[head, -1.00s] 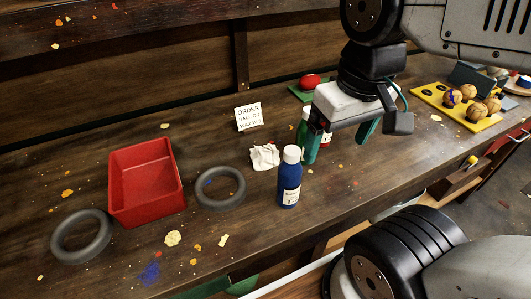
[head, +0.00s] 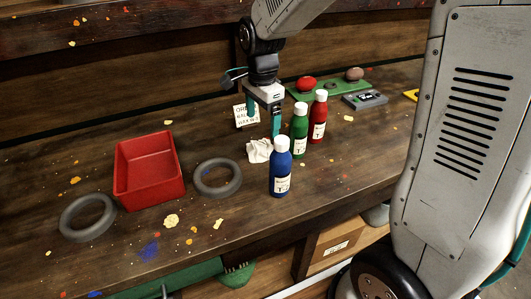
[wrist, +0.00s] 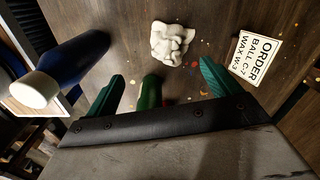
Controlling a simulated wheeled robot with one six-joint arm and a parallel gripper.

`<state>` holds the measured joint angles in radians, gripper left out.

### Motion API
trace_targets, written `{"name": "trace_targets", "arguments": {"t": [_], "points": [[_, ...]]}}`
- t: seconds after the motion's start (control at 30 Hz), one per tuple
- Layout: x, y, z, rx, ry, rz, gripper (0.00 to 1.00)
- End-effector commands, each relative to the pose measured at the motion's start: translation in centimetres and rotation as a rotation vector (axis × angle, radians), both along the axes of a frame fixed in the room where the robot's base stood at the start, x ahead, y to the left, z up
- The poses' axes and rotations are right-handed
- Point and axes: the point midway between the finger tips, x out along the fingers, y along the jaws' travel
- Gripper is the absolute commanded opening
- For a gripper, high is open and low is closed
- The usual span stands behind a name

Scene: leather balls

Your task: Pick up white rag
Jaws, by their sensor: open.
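The white rag (head: 258,151) lies crumpled on the dark wooden bench, just behind and left of the blue bottle (head: 280,170). In the wrist view the rag (wrist: 171,44) lies beyond the fingertips, between the lines of the two fingers. My gripper (head: 263,120) is open and empty, with teal fingers pointing down above and slightly behind the rag. It does not appear to touch the rag. Both fingers also show in the wrist view (wrist: 160,80).
Green (head: 299,133) and red (head: 318,119) bottles stand right of the rag. A paper order card (head: 241,117) is behind it, partly covered by a finger. A grey ring (head: 218,190) and a red bin (head: 149,201) sit left. Bare bench lies in front.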

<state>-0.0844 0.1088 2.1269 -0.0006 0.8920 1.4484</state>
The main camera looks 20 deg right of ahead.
Motion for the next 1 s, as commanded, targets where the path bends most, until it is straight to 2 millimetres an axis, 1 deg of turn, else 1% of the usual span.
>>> {"name": "trace_targets", "arguments": {"t": [0.03, 0.1, 0.23, 0.57, 0.7, 0.8, 0.9, 1.0], "points": [[1.1, 0.1, -1.2, 0.0, 0.009, -0.056, 0.89], [2.1, 0.2, -2.3, 0.0, 0.012, -0.123, 0.89], [3.1, 0.0, -3.5, 0.001, 0.014, -0.193, 0.89], [3.1, -0.9, -7.0, 0.0, 0.017, -0.214, 0.89], [3.2, -1.1, -9.2, 0.0, 0.018, -0.213, 0.89], [3.2, -1.0, -10.5, 0.001, 0.016, -0.211, 0.89], [3.2, -0.9, -11.2, 0.001, 0.016, -0.21, 0.89], [3.2, -0.9, -11.3, 0.001, 0.014, -0.208, 0.89]]}}
